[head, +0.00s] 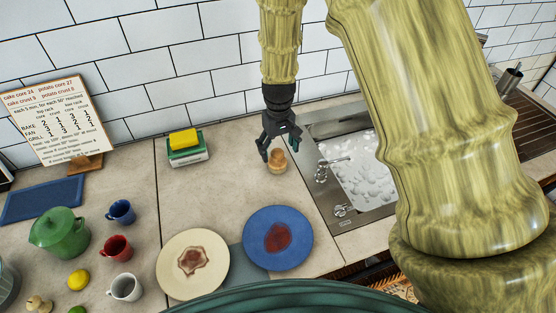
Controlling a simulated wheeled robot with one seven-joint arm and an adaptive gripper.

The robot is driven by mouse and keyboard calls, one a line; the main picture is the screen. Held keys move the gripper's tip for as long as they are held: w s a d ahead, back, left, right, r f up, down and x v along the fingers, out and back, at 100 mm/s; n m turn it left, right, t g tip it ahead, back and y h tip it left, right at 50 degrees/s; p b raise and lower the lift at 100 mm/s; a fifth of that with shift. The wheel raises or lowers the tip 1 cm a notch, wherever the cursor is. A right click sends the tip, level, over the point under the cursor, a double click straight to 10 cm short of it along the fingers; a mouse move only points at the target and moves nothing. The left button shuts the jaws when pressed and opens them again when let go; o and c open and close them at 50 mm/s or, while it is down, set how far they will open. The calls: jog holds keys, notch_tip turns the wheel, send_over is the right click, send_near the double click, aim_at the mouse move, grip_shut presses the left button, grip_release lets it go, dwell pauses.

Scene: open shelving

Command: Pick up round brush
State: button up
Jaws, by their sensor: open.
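The round brush (278,160) looks like a small tan, wooden-looking piece standing on the counter left of the sink. My gripper (279,152) is black and points down from the arm at the top middle. Its fingers are spread open, just above and around the top of the brush in this view. One finger overlaps the brush's upper left, so part of it is hidden. I cannot tell whether the fingers touch it.
The sink (335,143) with suds and a tap (330,168) lies to the right. A yellow sponge (184,138) on a green holder stands left. A blue plate (299,251) and a cream plate (170,262) lie in front. The tiled wall is close behind.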

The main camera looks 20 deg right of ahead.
aim_at(277, 160)
jog(key=shift+a+f+p, duration=0.2)
jog(key=shift+f+p, duration=0.7)
jog(key=shift+f, duration=0.4)
jog(key=shift+s+f+p, duration=0.1)
jog(key=shift+f+p, duration=0.2)
jog(key=shift+f, duration=1)
jog(key=c, duration=1.2)
